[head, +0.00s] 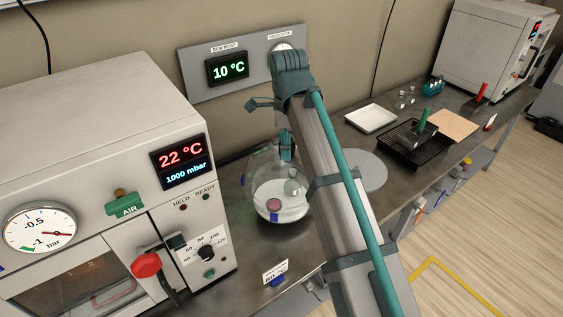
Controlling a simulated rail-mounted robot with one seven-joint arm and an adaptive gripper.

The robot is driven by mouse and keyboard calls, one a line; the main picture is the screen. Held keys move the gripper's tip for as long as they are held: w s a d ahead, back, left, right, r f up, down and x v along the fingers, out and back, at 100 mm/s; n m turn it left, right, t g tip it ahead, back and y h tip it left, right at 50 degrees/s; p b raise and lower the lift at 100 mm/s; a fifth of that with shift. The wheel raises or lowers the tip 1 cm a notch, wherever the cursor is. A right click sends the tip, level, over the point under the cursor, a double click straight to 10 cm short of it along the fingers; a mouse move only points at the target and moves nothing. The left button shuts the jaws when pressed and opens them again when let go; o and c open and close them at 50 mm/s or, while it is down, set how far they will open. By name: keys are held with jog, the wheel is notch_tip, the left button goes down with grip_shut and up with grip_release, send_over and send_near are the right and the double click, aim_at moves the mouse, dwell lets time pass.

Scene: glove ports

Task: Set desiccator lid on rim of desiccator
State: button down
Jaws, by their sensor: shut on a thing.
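The desiccator (277,216) is a round clear glass vessel on the bench, right of the vacuum oven. It has a pale inner plate with a small pink-topped item and a small round glass item on it. The clear domed desiccator lid (262,160) is over it. My gripper (286,152) points down at the top of the dome and is shut on the lid, at its knob as far as I can see. My arm covers the right side of the glass. I cannot tell whether the lid touches the rim or hovers just above it.
The vacuum oven (90,130) stands close on the left. A grey round mat (370,168), white tray (371,118) and black rack (408,150) lie to the right. A small label card (275,271) stands in front. The dew point panel (228,68) is behind.

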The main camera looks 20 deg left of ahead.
jog(key=w+a+f+p, duration=0.3)
jog(key=w+a+f, duration=0.1)
jog(key=f, duration=0.5)
jog(key=shift+w+f, duration=0.25)
jog(key=shift+w, duration=0.35)
jog(key=shift+f, duration=0.6)
jog(key=c, duration=0.6)
grip_release()
notch_tip(320, 180, up, 13)
jog(key=b, duration=0.3)
jog(key=shift+r, duration=0.1)
